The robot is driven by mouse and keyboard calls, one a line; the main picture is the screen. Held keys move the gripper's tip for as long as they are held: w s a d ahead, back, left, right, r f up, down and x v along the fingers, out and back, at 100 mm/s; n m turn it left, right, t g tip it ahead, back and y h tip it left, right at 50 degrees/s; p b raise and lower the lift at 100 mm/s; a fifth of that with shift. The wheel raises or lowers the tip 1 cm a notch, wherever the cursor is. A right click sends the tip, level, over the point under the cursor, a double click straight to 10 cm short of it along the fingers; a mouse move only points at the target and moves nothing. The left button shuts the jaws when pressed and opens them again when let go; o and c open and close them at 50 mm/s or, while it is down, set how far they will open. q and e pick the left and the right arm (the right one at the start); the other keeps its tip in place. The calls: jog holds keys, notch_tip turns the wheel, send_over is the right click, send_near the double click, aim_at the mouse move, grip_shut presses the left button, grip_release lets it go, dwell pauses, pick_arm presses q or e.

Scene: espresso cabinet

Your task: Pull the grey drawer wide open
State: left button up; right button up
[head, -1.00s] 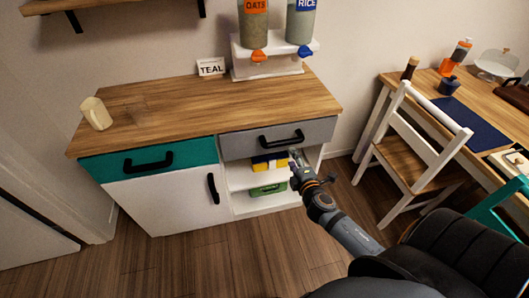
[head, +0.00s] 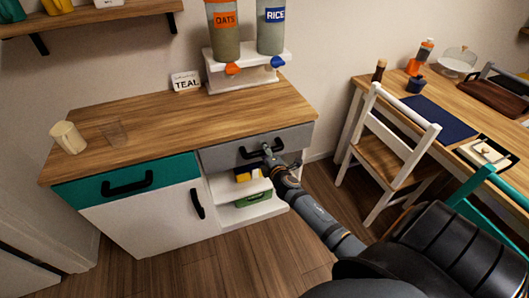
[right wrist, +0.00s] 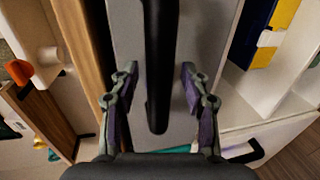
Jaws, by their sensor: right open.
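The grey drawer (head: 226,156) is at the upper right of the cabinet, under the wooden top, and looks shut. Its black bar handle (head: 248,153) runs across the front; in the right wrist view the handle (right wrist: 159,60) stands upright in the picture. My right gripper (head: 268,151) is at the handle's right part, partly hiding it. In the right wrist view its open fingers (right wrist: 156,92) lie on either side of the handle, with a gap to each side. My left gripper is not in view.
A teal drawer (head: 80,188) and a white door (head: 150,222) are to the left. An open shelf below the grey drawer holds a green box (head: 252,199). A dispenser stand (head: 245,82) and a cream cup (head: 68,138) stand on the top. A white chair (head: 385,160) is to the right.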

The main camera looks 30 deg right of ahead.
grip_shut()
